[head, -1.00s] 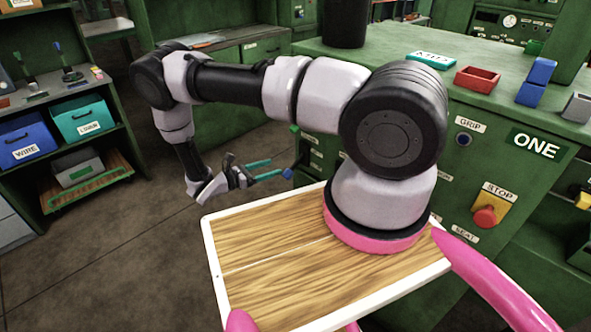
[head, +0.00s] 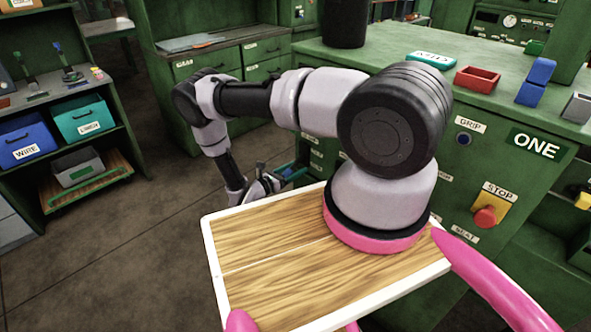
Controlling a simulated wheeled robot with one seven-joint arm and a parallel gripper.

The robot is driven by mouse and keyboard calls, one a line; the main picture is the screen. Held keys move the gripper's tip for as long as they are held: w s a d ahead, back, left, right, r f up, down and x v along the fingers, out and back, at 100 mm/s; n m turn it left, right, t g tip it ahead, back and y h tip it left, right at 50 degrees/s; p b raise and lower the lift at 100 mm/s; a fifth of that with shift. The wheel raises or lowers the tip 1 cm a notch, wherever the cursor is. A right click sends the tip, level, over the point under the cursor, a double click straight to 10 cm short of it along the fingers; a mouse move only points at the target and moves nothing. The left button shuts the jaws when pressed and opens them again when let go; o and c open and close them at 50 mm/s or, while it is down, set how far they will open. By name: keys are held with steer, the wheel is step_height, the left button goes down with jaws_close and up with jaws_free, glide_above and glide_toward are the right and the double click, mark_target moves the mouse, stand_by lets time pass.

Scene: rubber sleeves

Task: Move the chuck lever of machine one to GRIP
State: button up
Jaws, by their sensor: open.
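Machine one is the green cabinet with the ONE sign (head: 536,145). Its front carries a GRIP label (head: 470,125) with a dark blue round part (head: 463,139) below it. A SEAT label (head: 463,236) sits lower on the same face. My gripper (head: 291,172) is at the cabinet's left side, low, behind my arm and above the tray's far edge. Its teal fingers are open. A small blue part shows at the fingers, and I cannot tell whether they touch it. The chuck lever is not clearly visible; my arm hides part of that side.
A STOP button (head: 485,217) on a yellow plate projects from the front. Shelves with WIRE (head: 28,139) and teal bins are at left. Open floor lies between.

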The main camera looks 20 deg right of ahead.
steer(key=shift+w+d, duration=0.1)
steer(key=shift+d, duration=0.15)
jaws_close()
